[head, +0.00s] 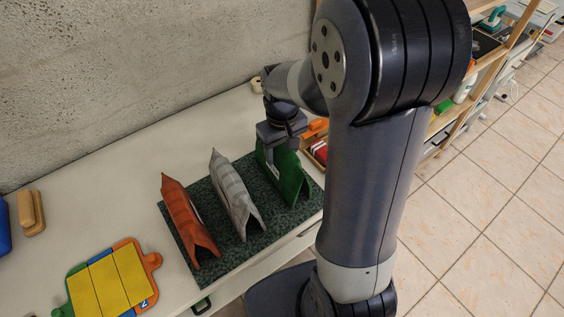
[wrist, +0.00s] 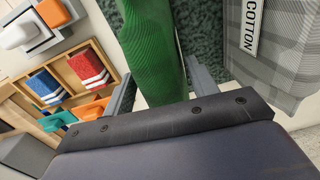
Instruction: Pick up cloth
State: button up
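Three folded cloths stand like tents in a row on a dark green speckled mat (head: 233,259): an orange cloth (head: 185,222), a grey cloth (head: 233,192) and a green cloth (head: 290,178). My gripper (head: 281,143) is over the top of the green cloth. In the wrist view my gripper (wrist: 162,72) has one finger on each side of the green cloth (wrist: 153,45), with the fingers apart. The grey cloth (wrist: 275,50) there bears a label reading "COTTON". My arm and gripper hide part of the green cloth in the head view.
A wooden tray (wrist: 75,65) with blue and red folded items lies beside the mat. A yellow and multicoloured board (head: 112,283) and a wooden brush-like block (head: 31,213) lie on the pale table (head: 100,200). A concrete wall (head: 130,70) stands behind.

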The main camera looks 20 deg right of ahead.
jog(key=c, duration=1)
